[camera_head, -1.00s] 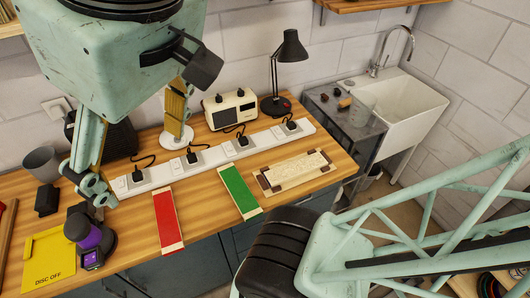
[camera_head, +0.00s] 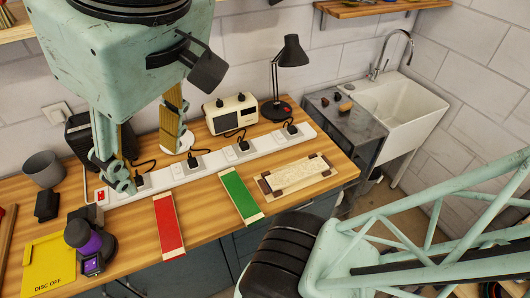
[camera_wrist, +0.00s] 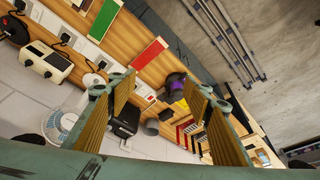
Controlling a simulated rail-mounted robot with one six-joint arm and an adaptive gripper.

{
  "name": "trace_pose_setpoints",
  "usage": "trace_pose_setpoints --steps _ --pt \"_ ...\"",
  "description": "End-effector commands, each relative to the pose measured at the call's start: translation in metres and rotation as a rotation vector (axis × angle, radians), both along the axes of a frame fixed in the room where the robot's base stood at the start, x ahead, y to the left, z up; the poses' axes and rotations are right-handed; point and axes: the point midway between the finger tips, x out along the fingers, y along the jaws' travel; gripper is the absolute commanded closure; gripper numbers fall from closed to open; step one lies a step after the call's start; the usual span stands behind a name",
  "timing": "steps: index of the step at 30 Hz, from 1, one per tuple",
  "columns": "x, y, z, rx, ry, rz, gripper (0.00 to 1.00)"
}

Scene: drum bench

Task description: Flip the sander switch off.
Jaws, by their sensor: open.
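The sander (camera_head: 82,236), dark with a purple band, stands at the bench's front left beside a yellow card marked "DISC OFF" (camera_head: 48,262). A small box with a purple-lit face (camera_head: 92,264) sits at its front; I cannot read the switch position. A long white power strip (camera_head: 210,163) holds several black plugs and has a red switch (camera_head: 101,197) at its left end. My gripper (camera_head: 150,162) is open and empty above the strip's left part, behind and right of the sander. In the wrist view the sander (camera_wrist: 176,88) shows between the fingers (camera_wrist: 162,93).
A radio (camera_head: 231,112) and a black lamp (camera_head: 290,52) stand behind the strip. Red (camera_head: 168,226) and green (camera_head: 240,196) strips and a framed pale board (camera_head: 296,174) lie in front. A grey cup (camera_head: 43,168) and a black block (camera_head: 47,204) are at left.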

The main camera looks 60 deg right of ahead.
Motion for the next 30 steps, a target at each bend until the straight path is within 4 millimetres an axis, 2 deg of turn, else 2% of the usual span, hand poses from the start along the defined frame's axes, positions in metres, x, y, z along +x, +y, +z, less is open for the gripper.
trace_pose_setpoints --steps 2,15,30 --pt "0.002 0.001 -0.003 0.004 0.009 -0.008 0.62" --pt "0.039 0.009 -0.011 0.028 0.055 -0.074 1.00" --pt "0.088 0.023 -0.028 0.048 0.113 -0.158 1.00"
